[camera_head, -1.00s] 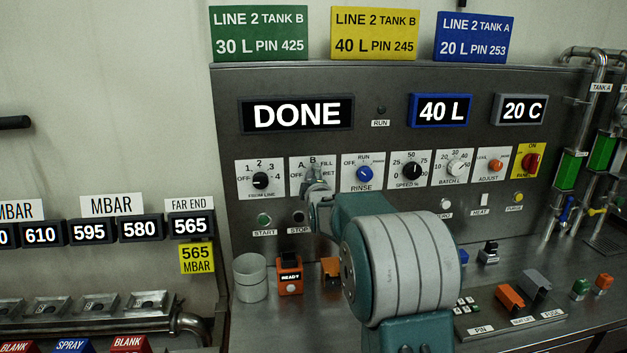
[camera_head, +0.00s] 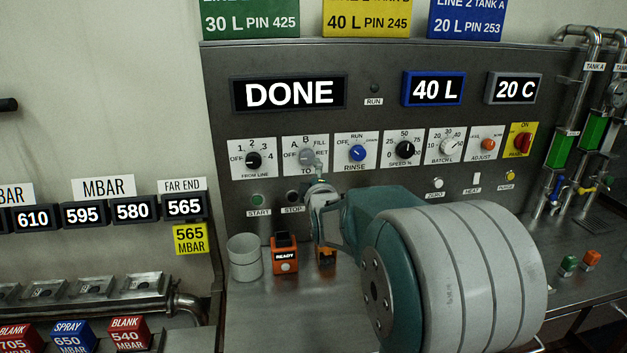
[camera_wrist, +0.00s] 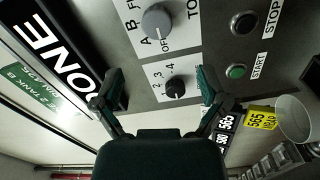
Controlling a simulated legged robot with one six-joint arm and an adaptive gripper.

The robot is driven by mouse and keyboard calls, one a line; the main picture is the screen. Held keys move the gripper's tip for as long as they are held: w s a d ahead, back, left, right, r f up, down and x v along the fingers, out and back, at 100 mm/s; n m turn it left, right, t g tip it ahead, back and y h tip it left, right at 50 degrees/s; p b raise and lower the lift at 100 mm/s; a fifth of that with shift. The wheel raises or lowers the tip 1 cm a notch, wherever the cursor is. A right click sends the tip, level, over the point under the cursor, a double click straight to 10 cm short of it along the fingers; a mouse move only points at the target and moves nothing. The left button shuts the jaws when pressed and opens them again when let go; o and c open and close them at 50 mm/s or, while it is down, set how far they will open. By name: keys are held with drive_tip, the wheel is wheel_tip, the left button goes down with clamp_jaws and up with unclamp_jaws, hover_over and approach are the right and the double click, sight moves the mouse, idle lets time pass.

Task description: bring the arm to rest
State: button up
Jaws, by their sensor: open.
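My arm reaches across the bench in the head view, and its large grey and teal link covers much of the right foreground. My gripper (camera_head: 318,180) is just below the TO knob (camera_head: 306,157). In the wrist view, my gripper (camera_wrist: 158,82) has its two dark fingers spread wide with nothing between them. The FROM LINE knob (camera_wrist: 175,88) shows in the gap, apart from the fingers, and the grey TO knob (camera_wrist: 157,22) is above it.
The control panel (camera_head: 420,215) stands behind the bench, with a display (camera_head: 290,93) reading DONE. A grey cup (camera_head: 245,258) and an orange READY box (camera_head: 285,255) stand left of my arm. START (camera_head: 258,200) and STOP (camera_head: 292,197) buttons are close by.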

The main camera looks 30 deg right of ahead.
drive_tip(key=shift+s+a, duration=0.2)
drive_tip(key=shift+s, duration=0.5)
drive_tip(key=s+a+f+m+g+y, duration=0.1)
drive_tip(key=s+a+m+g, duration=0.3)
drive_tip(key=s, duration=0.7)
drive_tip(key=s+a+f+m+g+y, duration=0.2)
drive_tip(key=s+a, duration=0.5)
drive_tip(key=s, duration=0.4)
drive_tip(key=s+a+f+m+g+y, duration=0.2)
drive_tip(key=s+a+f+m+g, duration=0.2)
drive_tip(key=s, duration=0.7)
drive_tip(key=shift+s+a+m+g, duration=0.2)
drive_tip(key=shift+a+m+g, duration=0.45)
drive_tip(key=shift+m+g, duration=0.4)
drive_tip(key=shift+f, duration=0.1)
